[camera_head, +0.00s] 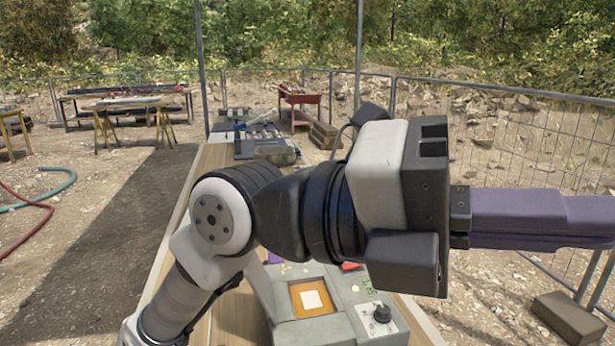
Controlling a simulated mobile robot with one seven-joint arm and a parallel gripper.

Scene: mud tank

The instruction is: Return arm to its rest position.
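My arm rises from the lower left and bends over the table. My gripper (545,218) reaches out to the right, its body a white and black block. Long purple parts extend from a black mount and run past the right edge of the picture. The fingertips are out of view, so I cannot see whether they are open, shut or holding anything. The visible part of the gripper is up in the air and touches nothing that I can see.
Below my arm, a grey control box (335,325) with an orange-framed panel and black knob sits on a long wooden table (160,270). Grey equipment (262,143) stands farther along it. A wire fence (535,145) runs behind. A brown block (568,318) lies lower right.

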